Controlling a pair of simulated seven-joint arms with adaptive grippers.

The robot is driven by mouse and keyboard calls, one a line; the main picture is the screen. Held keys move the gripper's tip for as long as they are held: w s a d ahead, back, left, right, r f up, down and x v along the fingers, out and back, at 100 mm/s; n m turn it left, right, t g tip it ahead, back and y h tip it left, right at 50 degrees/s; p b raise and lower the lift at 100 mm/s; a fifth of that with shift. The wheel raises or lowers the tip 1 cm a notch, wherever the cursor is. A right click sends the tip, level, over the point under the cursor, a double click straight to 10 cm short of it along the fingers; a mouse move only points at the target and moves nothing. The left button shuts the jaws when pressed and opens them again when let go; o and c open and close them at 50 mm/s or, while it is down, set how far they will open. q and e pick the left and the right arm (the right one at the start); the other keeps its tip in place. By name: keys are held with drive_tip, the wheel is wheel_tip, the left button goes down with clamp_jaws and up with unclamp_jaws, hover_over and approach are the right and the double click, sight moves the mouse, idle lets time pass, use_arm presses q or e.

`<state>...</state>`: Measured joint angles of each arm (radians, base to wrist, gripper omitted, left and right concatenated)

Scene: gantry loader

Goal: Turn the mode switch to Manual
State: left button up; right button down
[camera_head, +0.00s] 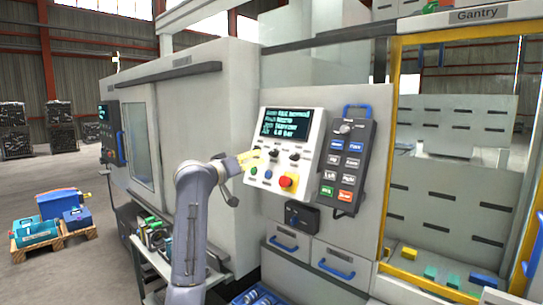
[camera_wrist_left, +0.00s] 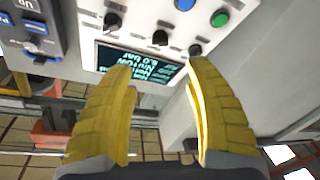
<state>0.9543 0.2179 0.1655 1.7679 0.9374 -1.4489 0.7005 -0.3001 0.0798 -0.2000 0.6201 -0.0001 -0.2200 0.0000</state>
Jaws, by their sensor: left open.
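The control panel (camera_head: 313,150) is a white tilted box with a text screen (camera_head: 285,123), a row of black rotary knobs, coloured buttons and a red stop button (camera_head: 287,181). I cannot read which knob is the mode switch. My left gripper (camera_head: 250,158), with yellow fingers, is at the panel's left side. In the left wrist view its open, empty fingers (camera_wrist_left: 158,68) point at the panel, which appears upside down. Black knobs show there at left (camera_wrist_left: 112,22), middle (camera_wrist_left: 160,38) and right (camera_wrist_left: 196,50); the right one is close to the right fingertip. Contact cannot be told.
A dark pendant (camera_head: 342,165) with a knob and several keys hangs right of the panel. A black box (camera_head: 301,217) and drawers with blue handles (camera_head: 337,268) are below. The yellow-framed gantry cell (camera_head: 392,150) is at right. A pallet with bins (camera_head: 50,241) stands at far left.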

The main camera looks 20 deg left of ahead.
sight(273, 154)
use_arm(q)
drive_tip(key=x, duration=1.4)
drive_tip(key=shift+w, duration=0.1)
drive_tip(key=shift+c, duration=0.5)
clamp_jaws()
